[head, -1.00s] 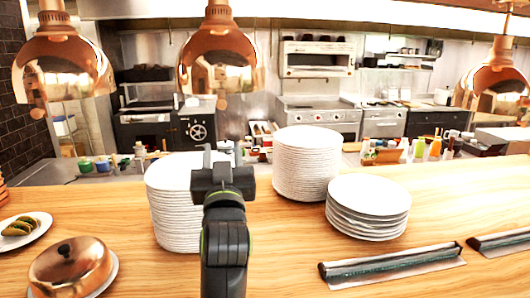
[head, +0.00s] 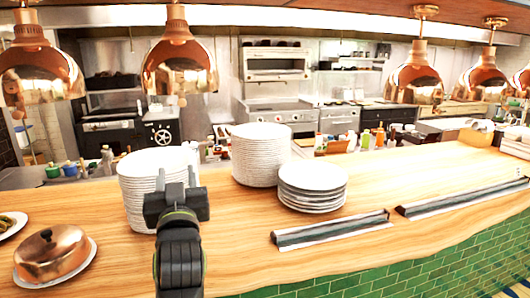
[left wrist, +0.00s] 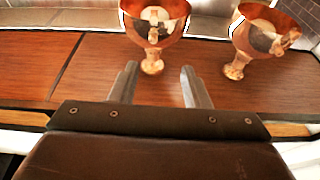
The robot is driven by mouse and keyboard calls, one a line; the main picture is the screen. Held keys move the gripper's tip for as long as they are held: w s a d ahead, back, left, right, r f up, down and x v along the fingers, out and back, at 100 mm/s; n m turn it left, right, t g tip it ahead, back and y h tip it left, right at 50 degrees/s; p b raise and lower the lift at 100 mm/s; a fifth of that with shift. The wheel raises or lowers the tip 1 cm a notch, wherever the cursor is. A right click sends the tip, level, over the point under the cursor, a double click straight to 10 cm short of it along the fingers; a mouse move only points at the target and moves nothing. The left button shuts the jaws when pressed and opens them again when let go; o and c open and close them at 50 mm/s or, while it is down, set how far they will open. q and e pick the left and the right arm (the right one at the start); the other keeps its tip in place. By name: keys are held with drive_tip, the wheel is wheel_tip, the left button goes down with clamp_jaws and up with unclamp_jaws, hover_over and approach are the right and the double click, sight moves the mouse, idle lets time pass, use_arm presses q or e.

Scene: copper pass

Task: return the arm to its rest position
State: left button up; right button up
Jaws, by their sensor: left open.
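My left gripper (head: 176,182) is raised in front of the left plate stack in the head view, with my dark arm coming up from the bottom. In the left wrist view its two fingers (left wrist: 160,85) stand apart with nothing between them. Beyond the fingertips that view shows two copper heat lamps (left wrist: 155,30) against a brown wooden surface. My right gripper is in neither view.
A tall left plate stack (head: 140,190), a middle stack (head: 261,155) and a lower stack (head: 312,185) stand on the wooden counter (head: 400,190). A copper cloche (head: 52,256) sits front left. Dark strips (head: 330,230) lie front right. Copper lamps (head: 180,65) hang above.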

use_arm(q)
drive_tip(key=s+a+f+g+h, duration=0.1)
drive_tip(key=s+a+f+g, duration=0.2)
drive_tip(key=f, duration=0.6)
drive_tip(key=s+a+f+m+g, duration=0.1)
drive_tip(key=s+a+f+g, duration=0.2)
drive_tip(key=f, duration=0.6)
drive_tip(key=s+a+f+g+h, duration=0.1)
drive_tip(key=s+a+f+g, duration=0.2)
drive_tip(key=f, duration=0.6)
drive_tip(key=s+a+f+m+g+h, duration=0.1)
drive_tip(key=s+f+g, duration=0.3)
drive_tip(key=s, duration=0.6)
drive_tip(key=s+a+f+g, duration=0.1)
drive_tip(key=s+a+f, duration=0.1)
drive_tip(key=s+f, duration=0.55)
drive_tip(key=s+a+f+m+g+h, duration=0.1)
drive_tip(key=s+f+g, duration=0.25)
drive_tip(key=s, duration=0.75)
wheel_tip(320, 180, down, 25)
drive_tip(key=a, duration=0.2)
drive_tip(key=s+d+f+g+h, duration=0.1)
drive_tip(key=s+d+f+g, duration=0.1)
drive_tip(key=s+f, duration=1.2)
wheel_tip(320, 180, down, 2)
drive_tip(key=shift+s+f, duration=0.1)
drive_tip(key=shift+s, duration=0.05)
